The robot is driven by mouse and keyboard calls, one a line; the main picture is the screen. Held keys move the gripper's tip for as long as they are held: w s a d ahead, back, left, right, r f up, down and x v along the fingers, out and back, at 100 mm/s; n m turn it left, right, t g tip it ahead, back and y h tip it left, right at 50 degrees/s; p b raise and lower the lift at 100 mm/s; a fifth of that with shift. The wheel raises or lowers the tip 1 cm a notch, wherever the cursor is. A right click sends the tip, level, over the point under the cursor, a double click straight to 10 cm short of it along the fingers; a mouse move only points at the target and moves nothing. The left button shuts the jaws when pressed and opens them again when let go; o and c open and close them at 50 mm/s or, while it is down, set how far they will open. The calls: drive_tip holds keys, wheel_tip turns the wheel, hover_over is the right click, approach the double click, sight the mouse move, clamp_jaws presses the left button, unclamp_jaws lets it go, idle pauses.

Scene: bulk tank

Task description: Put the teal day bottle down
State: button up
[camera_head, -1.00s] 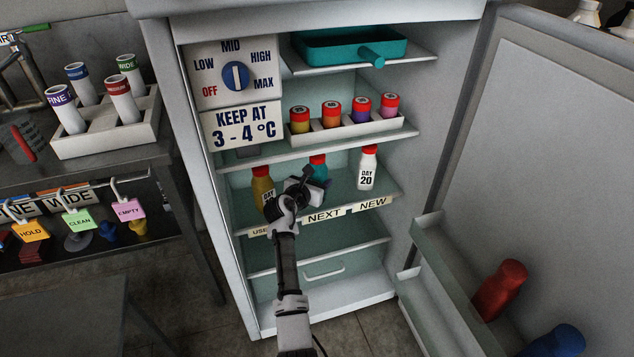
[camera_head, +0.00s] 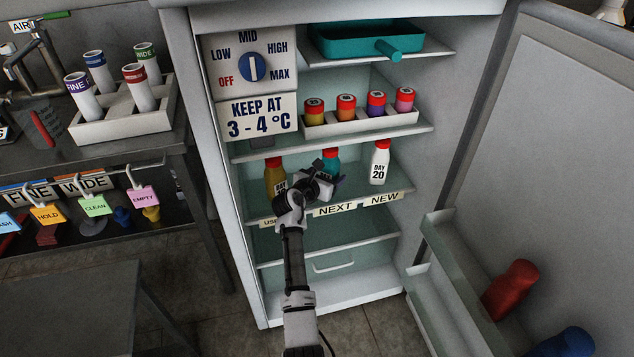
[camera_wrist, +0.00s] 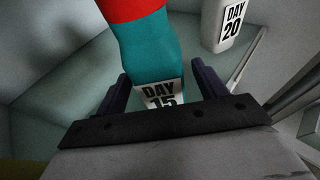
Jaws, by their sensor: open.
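The teal day bottle (camera_head: 331,161) has a red cap and stands on the middle fridge shelf, above the NEXT label. In the wrist view the teal bottle (camera_wrist: 150,50) shows a DAY 15 label, and my open gripper (camera_wrist: 162,88) has one finger on each side of its lower part. My gripper (camera_head: 325,180) hides the bottle's lower part in the head view. A yellow day bottle (camera_head: 275,176) stands to its left, and a white DAY 20 bottle (camera_head: 379,163) stands to its right.
The shelf edge carries a NEXT label (camera_head: 335,209) and a NEW label (camera_head: 384,198). A white rack (camera_head: 365,127) with several small red-capped bottles sits on the shelf above. The fridge door (camera_head: 560,150) stands open at the right.

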drive_tip(key=p+v, duration=0.1)
drive_tip(key=v, duration=0.9)
drive_tip(key=shift+s, duration=0.2)
drive_tip(key=shift+a+r, duration=0.1)
drive_tip(key=shift+r, duration=0.1)
